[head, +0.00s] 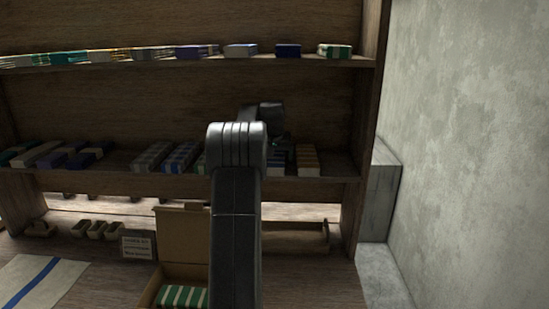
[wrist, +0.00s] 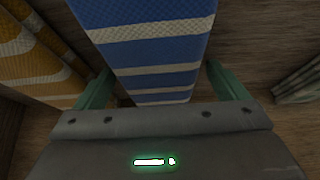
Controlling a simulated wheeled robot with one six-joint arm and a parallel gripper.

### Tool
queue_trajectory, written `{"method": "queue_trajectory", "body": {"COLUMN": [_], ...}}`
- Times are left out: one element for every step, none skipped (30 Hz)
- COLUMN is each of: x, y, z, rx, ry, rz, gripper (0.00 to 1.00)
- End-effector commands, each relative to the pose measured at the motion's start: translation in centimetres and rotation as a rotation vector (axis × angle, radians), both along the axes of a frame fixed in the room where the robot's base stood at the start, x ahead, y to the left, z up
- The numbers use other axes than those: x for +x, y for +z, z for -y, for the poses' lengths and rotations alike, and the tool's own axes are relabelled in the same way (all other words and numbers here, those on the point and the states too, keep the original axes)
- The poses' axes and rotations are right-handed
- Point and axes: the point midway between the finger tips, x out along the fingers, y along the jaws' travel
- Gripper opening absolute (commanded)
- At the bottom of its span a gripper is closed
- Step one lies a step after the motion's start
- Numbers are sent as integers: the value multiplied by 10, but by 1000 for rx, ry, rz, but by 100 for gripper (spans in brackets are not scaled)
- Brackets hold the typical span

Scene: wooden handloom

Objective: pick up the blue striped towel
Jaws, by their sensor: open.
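The blue striped towel (wrist: 155,45), blue with off-white bands, lies in the middle of the wrist view. My gripper (wrist: 158,72) is open, with one green finger on each side of the towel's near end. I cannot tell whether the fingers touch it. A blue towel (head: 282,163) shows in part just right of my arm there, likely the same one.
A yellow striped towel (wrist: 35,55) lies close at the left in the wrist view, and a pale striped one (wrist: 298,82) at the right. The upper shelf (head: 300,60) is above. An open cardboard box (head: 182,238) stands below, and a concrete wall (head: 465,130) is at right.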

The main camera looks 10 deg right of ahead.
Motion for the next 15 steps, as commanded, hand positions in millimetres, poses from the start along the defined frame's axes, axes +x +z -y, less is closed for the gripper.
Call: {"method": "queue_trajectory", "body": {"x": [0, 0, 0, 0, 0, 0, 0, 0, 0, 0, 0, 0, 0, 0, 0], "y": [0, 0, 0, 0, 0, 0, 0, 0, 0, 0, 0, 0, 1, 1, 1], "z": [0, 0, 0, 0, 0, 0, 0, 0, 0, 0, 0, 0, 0, 0, 0], "rx": [0, 0, 0, 0, 0, 0, 0, 0, 0, 0, 0, 0, 0, 0, 0], "ry": [0, 0, 0, 0, 0, 0, 0, 0, 0, 0, 0, 0, 0, 0, 0], "rz": [0, 0, 0, 0, 0, 0, 0, 0, 0, 0, 0, 0, 1, 1, 1], "gripper": [93, 93, 93, 93, 87, 79, 73, 67, 60, 54, 48, 42, 42, 42, 42]}}
